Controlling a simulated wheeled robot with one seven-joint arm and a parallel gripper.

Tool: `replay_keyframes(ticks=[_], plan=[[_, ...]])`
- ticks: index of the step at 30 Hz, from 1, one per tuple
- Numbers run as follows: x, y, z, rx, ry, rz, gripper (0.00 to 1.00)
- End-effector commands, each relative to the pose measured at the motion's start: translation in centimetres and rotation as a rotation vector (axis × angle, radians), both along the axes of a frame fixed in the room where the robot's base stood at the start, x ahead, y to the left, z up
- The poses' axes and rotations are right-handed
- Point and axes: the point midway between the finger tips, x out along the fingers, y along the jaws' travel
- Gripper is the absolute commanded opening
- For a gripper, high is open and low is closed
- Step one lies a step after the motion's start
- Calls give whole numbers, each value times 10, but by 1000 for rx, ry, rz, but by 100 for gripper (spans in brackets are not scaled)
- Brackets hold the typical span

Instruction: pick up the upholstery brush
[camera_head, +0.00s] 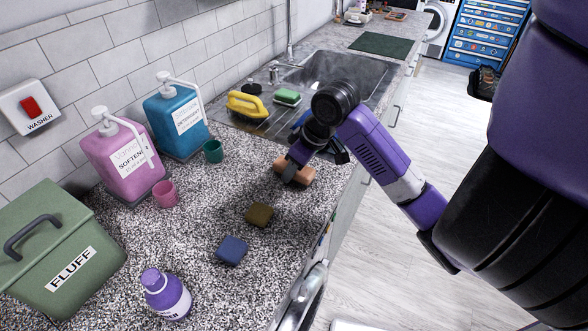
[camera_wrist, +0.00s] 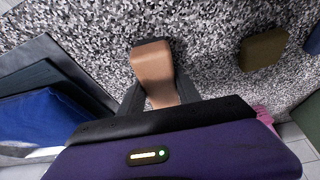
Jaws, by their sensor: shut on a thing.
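A tan, wood-coloured block, which looks like the upholstery brush (camera_head: 306,174), is at the right side of the speckled counter, near its front edge. My gripper (camera_head: 294,168) reaches down over it from the sink side. In the wrist view the brush (camera_wrist: 152,66) stands between the two dark fingers of my gripper (camera_wrist: 160,92), which are shut on its near part. Its far end sticks out past the fingertips.
An olive sponge (camera_head: 260,214) and a blue sponge (camera_head: 232,250) lie nearby on the counter (camera_head: 200,215). A yellow-handled brush (camera_head: 247,104) and a green-topped sponge (camera_head: 287,97) are beside the sink (camera_head: 340,75). Pink (camera_head: 125,150) and blue (camera_head: 176,118) dispensers stand along the wall.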

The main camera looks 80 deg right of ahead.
Motion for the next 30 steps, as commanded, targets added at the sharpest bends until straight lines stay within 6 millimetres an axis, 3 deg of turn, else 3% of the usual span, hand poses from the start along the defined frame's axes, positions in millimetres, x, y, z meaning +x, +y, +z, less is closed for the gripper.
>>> replay_keyframes(ticks=[8, 11, 21, 30], plan=[[0, -1, 13, -3, 0, 1, 0], [1, 0, 34, -5, -2, 5, 0], [0, -2, 138, -9, 1, 3, 0], [0, -1, 190, -5, 0, 0, 0]])
